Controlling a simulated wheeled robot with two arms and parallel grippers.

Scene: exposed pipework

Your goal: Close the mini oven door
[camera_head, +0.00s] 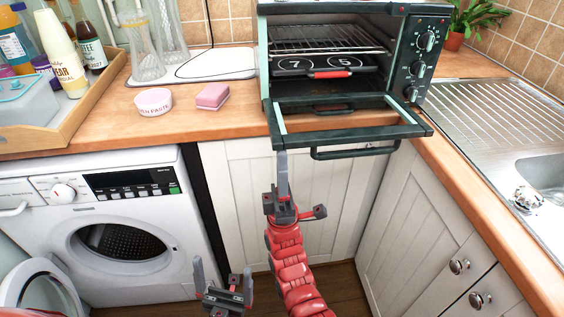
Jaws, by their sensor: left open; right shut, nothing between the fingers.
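The mini oven (404,55) stands on the corner of the counter, dark with pale green trim. Its glass door (360,134) is folded down wide open, reaching out past the counter's front edge. The door's dark bar handle (352,153) is along its front edge. My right gripper (282,154) is shut and empty, pointing up with its fingertips at the door's front left corner, left of the handle. I cannot tell whether they touch the door. My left gripper (222,274) is open and empty, lower down in front of the washing machine.
A wire rack (325,40) and a tray with a red handle (331,74) are inside the oven. A pink sponge (213,96) and a round tub (153,102) lie left of it. The sink (546,165) is at right. A washing machine (118,222) and white cupboards (345,205) stand below the counter.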

